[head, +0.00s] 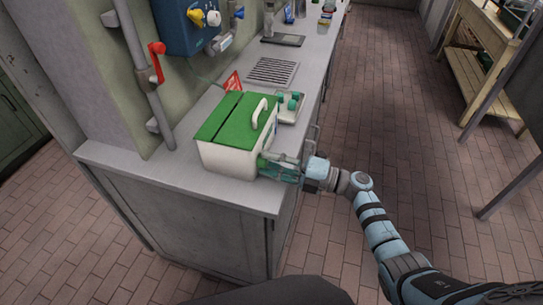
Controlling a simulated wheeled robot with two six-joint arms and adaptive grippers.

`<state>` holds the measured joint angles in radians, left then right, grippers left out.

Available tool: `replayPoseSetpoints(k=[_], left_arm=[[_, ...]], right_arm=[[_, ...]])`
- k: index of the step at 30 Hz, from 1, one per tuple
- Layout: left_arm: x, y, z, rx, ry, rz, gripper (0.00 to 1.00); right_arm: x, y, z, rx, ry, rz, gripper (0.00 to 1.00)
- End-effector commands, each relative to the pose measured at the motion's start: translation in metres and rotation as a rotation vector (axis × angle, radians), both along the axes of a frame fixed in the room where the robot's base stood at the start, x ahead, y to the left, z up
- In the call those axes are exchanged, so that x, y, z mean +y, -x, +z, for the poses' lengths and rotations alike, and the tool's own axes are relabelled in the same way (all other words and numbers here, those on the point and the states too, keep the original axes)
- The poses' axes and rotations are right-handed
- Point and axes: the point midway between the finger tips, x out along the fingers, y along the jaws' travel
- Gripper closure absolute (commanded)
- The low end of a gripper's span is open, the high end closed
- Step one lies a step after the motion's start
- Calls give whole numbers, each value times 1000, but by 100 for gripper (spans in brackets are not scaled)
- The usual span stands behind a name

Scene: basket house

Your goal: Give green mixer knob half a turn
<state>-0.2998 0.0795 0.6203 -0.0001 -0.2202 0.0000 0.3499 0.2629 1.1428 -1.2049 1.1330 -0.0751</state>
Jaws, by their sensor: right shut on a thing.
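A white box with a green lid and a pale handle (225,157) stands at the near end of the grey counter. A small green part, which looks like the green mixer knob (262,162), shows low on the box's right side. My right gripper (267,165) reaches in from the right and is shut on this part. Its fingers hide most of the knob, so its turn angle cannot be read. My left gripper is not in view.
A small pale device with green knobs (290,105) sits behind the box on the counter (150,174). A red sign (233,82), a drain grate (272,70) and a wall pipe with a red lever (157,62) are near.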

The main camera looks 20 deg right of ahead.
Motion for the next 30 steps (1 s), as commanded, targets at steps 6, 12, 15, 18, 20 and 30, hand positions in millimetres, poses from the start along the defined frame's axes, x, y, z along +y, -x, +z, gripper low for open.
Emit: replayPoseSetpoints(k=[6, 12, 15, 18, 20, 30], left_arm=[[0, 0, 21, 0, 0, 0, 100], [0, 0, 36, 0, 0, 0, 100], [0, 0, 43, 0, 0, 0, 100], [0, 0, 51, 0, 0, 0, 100], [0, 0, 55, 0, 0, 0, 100], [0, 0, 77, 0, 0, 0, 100]], right_arm=[[0, 0, 4, 173, -108, -2, 98], [0, 0, 4, 332, -210, -2, 98], [0, 1, 4, 413, -261, -1, 98], [0, 1, 4, 494, -312, -2, 98], [0, 1, 4, 541, -342, -2, 98], [1, 1, 4, 813, -514, -2, 98]])
